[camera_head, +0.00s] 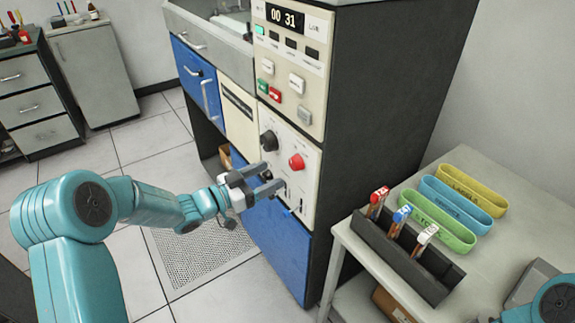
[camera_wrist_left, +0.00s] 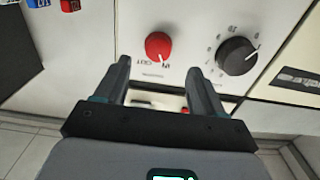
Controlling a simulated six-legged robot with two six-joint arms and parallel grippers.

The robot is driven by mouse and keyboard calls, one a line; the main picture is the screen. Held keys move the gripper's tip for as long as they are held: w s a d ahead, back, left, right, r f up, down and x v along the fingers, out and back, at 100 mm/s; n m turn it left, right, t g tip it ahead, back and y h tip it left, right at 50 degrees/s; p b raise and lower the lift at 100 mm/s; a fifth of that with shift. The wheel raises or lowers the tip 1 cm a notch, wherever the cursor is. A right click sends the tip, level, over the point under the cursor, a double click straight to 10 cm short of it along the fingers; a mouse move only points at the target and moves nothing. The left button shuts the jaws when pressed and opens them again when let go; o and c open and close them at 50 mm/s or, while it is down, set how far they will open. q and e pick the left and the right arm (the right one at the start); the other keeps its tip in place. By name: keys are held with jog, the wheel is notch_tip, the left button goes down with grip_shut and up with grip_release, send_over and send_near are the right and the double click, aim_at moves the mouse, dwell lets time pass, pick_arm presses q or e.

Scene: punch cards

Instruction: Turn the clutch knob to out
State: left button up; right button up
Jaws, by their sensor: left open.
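The clutch knob is the round red knob (camera_head: 297,161) on the cream panel of the cabinet. In the left wrist view the red knob (camera_wrist_left: 157,44) has a pale pointer line and small markings beside it that seem to read OUT and IN. The line appears to lie towards the IN marking, but this is too small to be sure. My left gripper (camera_head: 269,178) is open and empty just in front of the panel, below the knob in the head view. In the left wrist view its fingers (camera_wrist_left: 160,76) are spread apart, with the knob beyond their tips and not touched.
A black dial (camera_head: 269,141) sits beside the red knob, also in the wrist view (camera_wrist_left: 237,56). Buttons and a display (camera_head: 284,18) are above. At right, a table (camera_head: 480,285) holds a dark rack (camera_head: 400,262) and several coloured trays (camera_head: 455,204). Part of my right arm shows bottom right.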

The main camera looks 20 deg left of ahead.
aim_at(292, 166)
pick_arm(q)
jog(key=x, duration=0.6)
jog(key=shift+w+d, duration=0.2)
jog(key=shift+d, duration=0.1)
jog(key=shift+f, duration=0.1)
jog(key=c, duration=1)
